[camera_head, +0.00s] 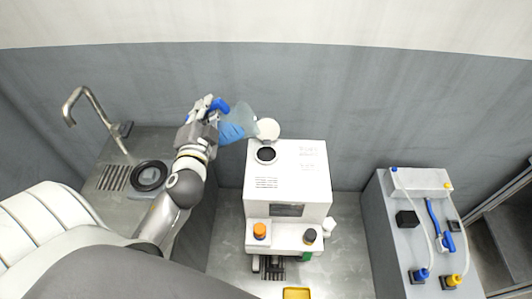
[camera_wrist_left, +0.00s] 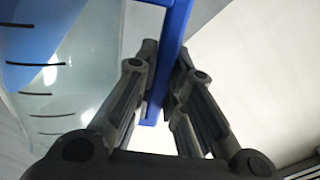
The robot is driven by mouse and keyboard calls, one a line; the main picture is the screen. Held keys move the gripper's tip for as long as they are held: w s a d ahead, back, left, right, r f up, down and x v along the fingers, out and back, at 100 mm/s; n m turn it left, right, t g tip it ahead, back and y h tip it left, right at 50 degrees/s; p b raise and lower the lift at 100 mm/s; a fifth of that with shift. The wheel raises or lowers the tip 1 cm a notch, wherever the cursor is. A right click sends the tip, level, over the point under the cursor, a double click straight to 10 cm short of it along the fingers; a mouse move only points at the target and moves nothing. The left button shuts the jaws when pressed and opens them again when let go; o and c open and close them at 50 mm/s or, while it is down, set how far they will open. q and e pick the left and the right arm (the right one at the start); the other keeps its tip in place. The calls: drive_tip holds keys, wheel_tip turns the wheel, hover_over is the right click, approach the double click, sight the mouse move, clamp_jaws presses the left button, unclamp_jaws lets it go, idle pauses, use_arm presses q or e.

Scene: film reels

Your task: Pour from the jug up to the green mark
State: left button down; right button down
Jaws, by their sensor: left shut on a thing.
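My left gripper (camera_head: 211,109) is shut on the blue handle (camera_head: 219,105) of a clear jug (camera_head: 245,112). The jug is held up behind and left of the white machine, tilted, with blue liquid (camera_head: 231,131) in it. In the left wrist view the fingers (camera_wrist_left: 160,85) close around the blue handle (camera_wrist_left: 172,45), and the jug wall (camera_wrist_left: 90,60) shows black graduation lines. The machine (camera_head: 300,175) has a round dark opening (camera_head: 266,155) on top, with its white round lid (camera_head: 268,129) raised. A dark window (camera_head: 287,210) is on its front. I cannot make out a green mark.
An orange cap (camera_head: 259,230) and a black cap (camera_head: 310,235) are on the machine's front ledge. A grey counter with a tap (camera_head: 84,98) and black ring (camera_head: 149,176) is left. A grey cabinet (camera_head: 385,225) with tubes is right. A yellow tray (camera_head: 297,293) is at the bottom.

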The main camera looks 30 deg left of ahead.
use_arm(q)
drive_tip(key=shift+r+p, duration=1.5)
drive_tip(key=shift+r, duration=0.15)
drive_tip(key=shift+s+a+f+n+b, duration=0.15)
drive_tip(key=shift+a+f+n+b, duration=0.15)
drive_tip(key=shift+f+n+b, duration=0.3)
drive_tip(key=shift+s+a+f+n+b, duration=0.15)
drive_tip(key=shift+a+f+n+b, duration=0.1)
drive_tip(key=shift+f+n+b, duration=0.35)
drive_tip(key=shift+s+a+f+n+b, duration=0.15)
drive_tip(key=shift+a+f+n+b, duration=0.15)
drive_tip(key=shift+f+n+b, duration=0.45)
drive_tip(key=shift+n+b, duration=0.15)
drive_tip(key=shift+n, duration=0.2)
drive_tip(key=shift+s+a+f+n+b, duration=0.1)
drive_tip(key=shift+f+n+b, duration=0.25)
drive_tip(key=shift+n, duration=0.4)
drive_tip(key=shift+a+f+n+b, duration=0.1)
drive_tip(key=shift+f+n+b, duration=0.2)
drive_tip(key=shift+n, duration=0.45)
drive_tip(key=shift+d+f, duration=0.1)
drive_tip(key=shift+f, duration=0.1)
drive_tip(key=shift+w+d+f+n+b, duration=0.25)
drive_tip(key=shift+f+n+b, duration=0.35)
drive_tip(key=shift+f+n, duration=0.3)
drive_tip(key=shift+w+d+f+n+b, duration=0.1)
drive_tip(key=shift+d+f+n+b, duration=0.2)
drive_tip(key=shift+f+n+b, duration=0.5)
drive_tip(key=shift+r+p, duration=0.2)
drive_tip(key=shift+p, duration=0.1)
